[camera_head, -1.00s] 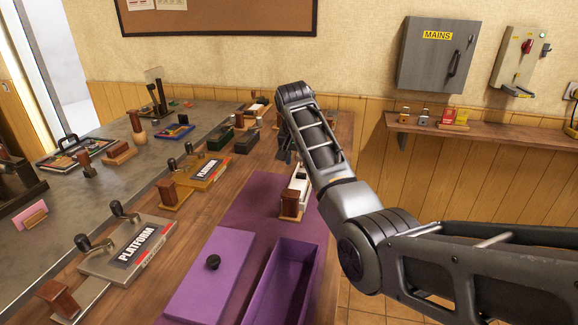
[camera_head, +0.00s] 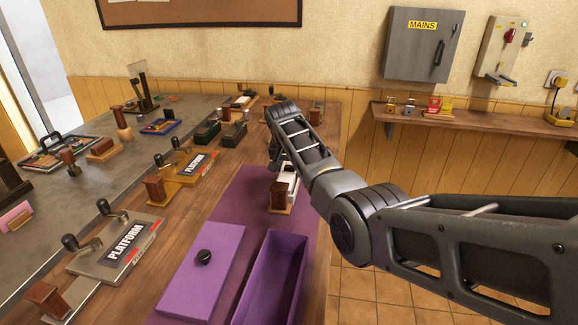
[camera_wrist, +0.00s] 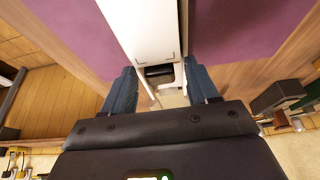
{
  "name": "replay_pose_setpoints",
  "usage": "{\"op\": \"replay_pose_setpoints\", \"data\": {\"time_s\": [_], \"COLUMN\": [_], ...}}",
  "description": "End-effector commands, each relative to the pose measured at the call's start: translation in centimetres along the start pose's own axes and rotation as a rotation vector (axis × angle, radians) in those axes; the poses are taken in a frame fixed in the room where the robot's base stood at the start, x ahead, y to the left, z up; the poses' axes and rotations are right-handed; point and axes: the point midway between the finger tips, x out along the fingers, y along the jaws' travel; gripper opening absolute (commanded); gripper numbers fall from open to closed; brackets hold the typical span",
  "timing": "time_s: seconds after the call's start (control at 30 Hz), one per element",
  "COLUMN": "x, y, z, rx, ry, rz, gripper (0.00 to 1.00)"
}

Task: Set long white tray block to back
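The long white block (camera_head: 291,174) lies on the purple mat, with a brown wooden piece (camera_head: 279,197) at its near end. In the wrist view the white block (camera_wrist: 150,28) runs from the top edge down between my fingers, with a dark slot near its end. My gripper (camera_wrist: 158,72) is open, with one blue-grey finger on each side of the block's end; a narrow gap seems to show beside the fingers, so I cannot see firm contact. In the head view my arm hides the fingertips and the block's far end.
An open purple box (camera_head: 276,280) and its purple lid with a black knob (camera_head: 203,272) lie in front. Platform-labelled fixtures (camera_head: 118,247) (camera_head: 190,166) stand to the left. A wall shelf (camera_head: 470,120) is at the right.

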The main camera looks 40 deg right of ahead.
Motion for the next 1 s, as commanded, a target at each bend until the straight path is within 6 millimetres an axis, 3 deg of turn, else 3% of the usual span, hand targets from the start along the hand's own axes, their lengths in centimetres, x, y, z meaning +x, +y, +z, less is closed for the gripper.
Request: {"op": "replay_pose_setpoints", "data": {"time_s": [0.07, 0.6, 1.0], "x": [-0.01, -0.01, 0.45], "y": [0.00, -0.01, -0.01], "z": [0.00, 0.02, -0.33], "rx": [0.000, -0.001, 0.000], "ry": [0.000, 0.000, 0.000], "rz": [0.000, 0.000, 0.000], "gripper": [0.51, 0.00, 0.00]}}
